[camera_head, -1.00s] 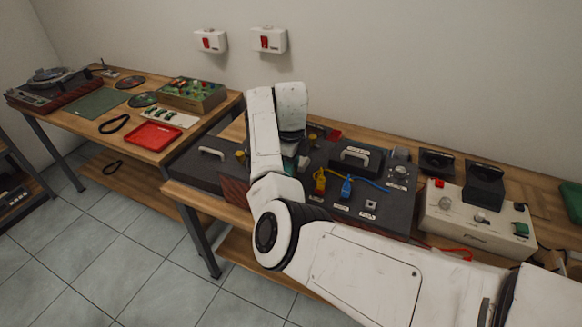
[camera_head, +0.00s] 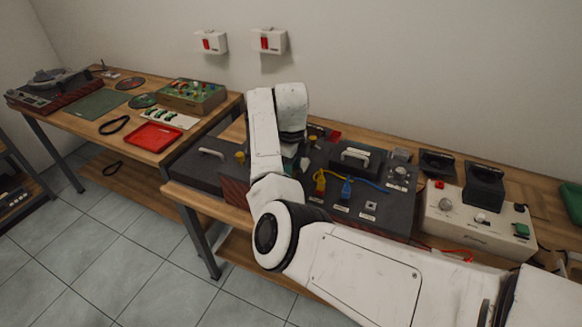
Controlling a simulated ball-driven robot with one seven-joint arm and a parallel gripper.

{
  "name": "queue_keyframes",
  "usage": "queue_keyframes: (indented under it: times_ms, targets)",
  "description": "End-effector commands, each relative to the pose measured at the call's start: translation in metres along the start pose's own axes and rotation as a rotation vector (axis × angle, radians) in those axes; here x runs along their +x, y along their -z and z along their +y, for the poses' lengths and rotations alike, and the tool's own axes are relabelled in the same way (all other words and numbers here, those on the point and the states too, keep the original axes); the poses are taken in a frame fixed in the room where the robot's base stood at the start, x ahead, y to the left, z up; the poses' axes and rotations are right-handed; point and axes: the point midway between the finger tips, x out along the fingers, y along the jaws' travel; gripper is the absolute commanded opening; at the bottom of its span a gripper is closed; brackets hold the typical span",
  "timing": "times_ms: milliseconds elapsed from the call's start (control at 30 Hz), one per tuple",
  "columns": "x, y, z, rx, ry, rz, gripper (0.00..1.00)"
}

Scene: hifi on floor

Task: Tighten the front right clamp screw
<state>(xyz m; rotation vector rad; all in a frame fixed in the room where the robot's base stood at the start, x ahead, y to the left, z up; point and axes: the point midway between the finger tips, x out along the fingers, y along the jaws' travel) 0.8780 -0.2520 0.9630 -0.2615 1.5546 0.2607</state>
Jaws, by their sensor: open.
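The dark test unit with a red-brown front (camera_head: 234,191) stands on the right bench. A yellow-topped clamp knob (camera_head: 240,157) shows left of my forearm, and another (camera_head: 312,138) shows right of my wrist. I cannot make out the front right clamp screw; my arm covers that part of the unit. My wrist points down over the unit. My gripper (camera_head: 293,157) is just below it, dark, small and largely hidden behind my forearm. It is open, and I see nothing held in it. I cannot tell whether it touches a screw.
A left bench holds a red tray (camera_head: 153,135) and a green-topped box (camera_head: 192,95). Two red-switched boxes hang on the wall.

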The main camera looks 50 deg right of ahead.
Motion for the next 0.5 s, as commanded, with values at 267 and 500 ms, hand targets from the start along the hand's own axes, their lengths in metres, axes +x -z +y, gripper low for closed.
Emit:
queue_keyframes:
  times_ms: [267, 500]
  targets:
    - [-0.020, -0.001, -0.001, 0.001, 0.002, -0.003, 0.53]
    - [-0.067, -0.001, -0.001, 0.001, 0.002, -0.003, 0.53]
